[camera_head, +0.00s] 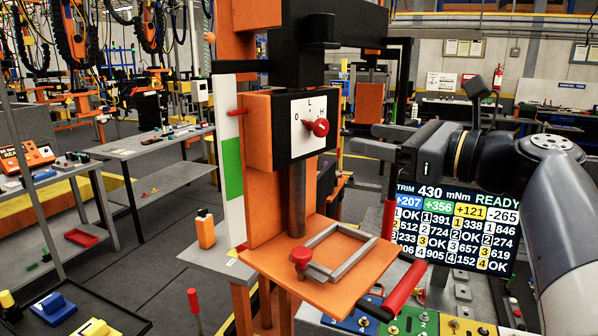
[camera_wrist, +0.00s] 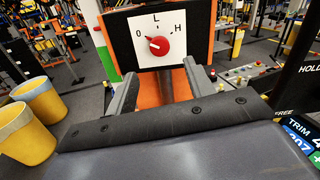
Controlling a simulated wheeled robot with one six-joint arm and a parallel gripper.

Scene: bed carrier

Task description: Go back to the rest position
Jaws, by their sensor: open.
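My gripper (camera_head: 364,140) is open and empty, to the right of the orange machine's dial panel (camera_head: 292,110) in the head view. Its two fingers (camera_wrist: 161,70) are spread in the wrist view, pointing at the panel. A red knob (camera_head: 318,127) sits on the white panel marked O, L and H. It also shows between and beyond the fingertips in the wrist view (camera_wrist: 160,47). The fingers appear apart from the knob.
An orange table (camera_head: 264,268) with a grey frame and red-topped post juts out below the panel. A red-handled lever (camera_head: 405,287) stands low in front. A display screen (camera_head: 455,230) is behind my arm. Yellow bins (camera_wrist: 40,100) stand at left in the wrist view.

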